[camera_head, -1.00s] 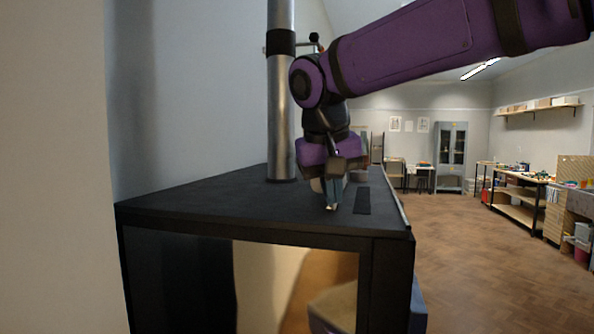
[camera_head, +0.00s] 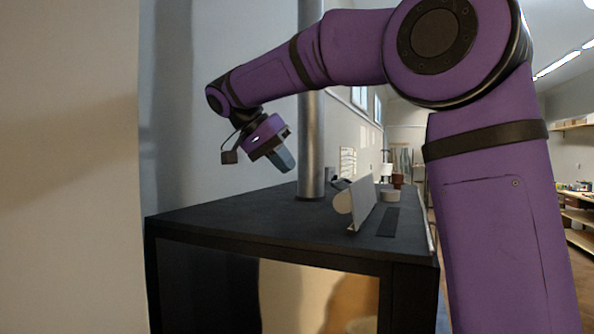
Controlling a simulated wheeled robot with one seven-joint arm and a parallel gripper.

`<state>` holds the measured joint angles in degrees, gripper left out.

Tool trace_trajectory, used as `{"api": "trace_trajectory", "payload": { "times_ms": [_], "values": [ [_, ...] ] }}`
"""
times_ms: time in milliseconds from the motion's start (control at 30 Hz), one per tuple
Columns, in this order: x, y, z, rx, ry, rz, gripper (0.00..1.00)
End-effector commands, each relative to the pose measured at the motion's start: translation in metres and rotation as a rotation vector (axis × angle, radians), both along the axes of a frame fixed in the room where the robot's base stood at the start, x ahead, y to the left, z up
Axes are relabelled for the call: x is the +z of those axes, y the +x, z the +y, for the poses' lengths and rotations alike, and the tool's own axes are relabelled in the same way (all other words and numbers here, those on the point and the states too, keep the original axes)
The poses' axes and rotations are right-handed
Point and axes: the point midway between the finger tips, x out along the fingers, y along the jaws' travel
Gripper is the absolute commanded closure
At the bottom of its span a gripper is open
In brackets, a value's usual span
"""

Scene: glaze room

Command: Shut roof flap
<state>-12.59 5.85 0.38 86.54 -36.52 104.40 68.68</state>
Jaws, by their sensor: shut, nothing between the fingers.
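The roof flap (camera_head: 363,206) is a pale plate standing up, tilted, on the black top of a cabinet (camera_head: 270,215). A rounded pale piece (camera_head: 342,202) sits on its left face. A dark, narrow rectangle (camera_head: 388,222), seemingly the opening, lies uncovered just right of the flap. My gripper (camera_head: 287,162) is shut and empty. It hangs above the cabinet top, left of the flap and apart from it, pointing down and to the right.
A metal pipe (camera_head: 311,130) rises from the cabinet top between my gripper and the flap. A pale round pot (camera_head: 390,196) and a brown pot (camera_head: 397,180) show beyond the flap. A wall stands close on the left.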

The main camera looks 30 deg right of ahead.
Motion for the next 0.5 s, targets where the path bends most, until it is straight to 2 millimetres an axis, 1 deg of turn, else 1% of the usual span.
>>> {"api": "trace_trajectory", "payload": {
  "times_ms": [400, 467, 500],
  "values": [
    [-0.059, -0.012, -0.048, 0.001, 0.002, 0.003, 1.00],
    [-0.067, -0.013, -0.054, 0.001, 0.002, 0.003, 1.00],
    [-0.064, -0.019, -0.058, 0.001, 0.002, -0.002, 1.00]
  ]
}}
